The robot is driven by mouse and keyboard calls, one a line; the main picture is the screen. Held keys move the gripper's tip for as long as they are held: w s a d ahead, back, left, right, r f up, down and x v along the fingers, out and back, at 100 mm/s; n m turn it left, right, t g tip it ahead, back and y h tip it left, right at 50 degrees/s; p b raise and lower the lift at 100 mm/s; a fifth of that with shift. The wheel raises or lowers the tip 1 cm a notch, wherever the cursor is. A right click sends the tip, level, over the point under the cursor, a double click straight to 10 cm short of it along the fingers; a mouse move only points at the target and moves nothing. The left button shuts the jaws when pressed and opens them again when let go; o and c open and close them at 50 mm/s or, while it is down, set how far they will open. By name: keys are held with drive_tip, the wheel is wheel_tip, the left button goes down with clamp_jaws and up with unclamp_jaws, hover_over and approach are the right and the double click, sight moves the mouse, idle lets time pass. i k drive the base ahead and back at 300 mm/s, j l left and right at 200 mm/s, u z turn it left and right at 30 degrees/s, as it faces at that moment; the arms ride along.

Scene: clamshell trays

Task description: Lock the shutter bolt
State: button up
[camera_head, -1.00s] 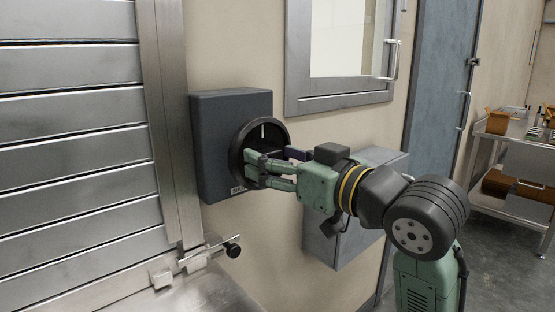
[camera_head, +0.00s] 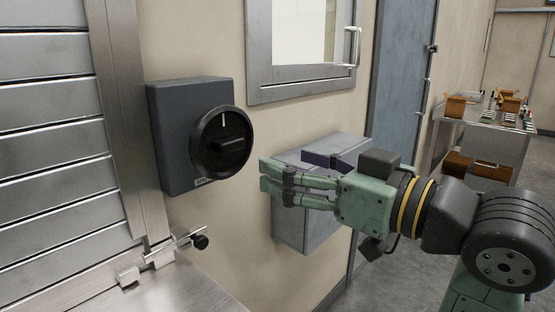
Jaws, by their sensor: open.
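The shutter bolt (camera_head: 175,248) is a thin metal rod with a black round knob (camera_head: 200,242) at its right end. It lies at the lower right corner of the slatted metal shutter (camera_head: 50,150), by small brackets (camera_head: 160,254) on the sill. My gripper (camera_head: 264,177) is open and empty, its green fingers pointing left. It is up and to the right of the bolt knob, apart from it. How far the rod reaches into its brackets is hard to tell.
A dark box with a black rotary knob (camera_head: 221,142) is on the wall left of my gripper. A grey wall box (camera_head: 300,222) is behind the gripper. A metal-framed window (camera_head: 300,45) is above. A cart (camera_head: 485,128) with brown boxes stands at the right.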

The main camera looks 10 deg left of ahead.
sight(200, 242)
drive_tip(key=k+l, duration=0.15)
drive_tip(key=l, duration=0.15)
drive_tip(key=k+l, duration=0.15)
drive_tip(key=l, duration=0.2)
drive_tip(key=k+l, duration=0.1)
drive_tip(key=l, duration=0.2)
drive_tip(key=k+l, duration=0.15)
drive_tip(key=l, duration=0.15)
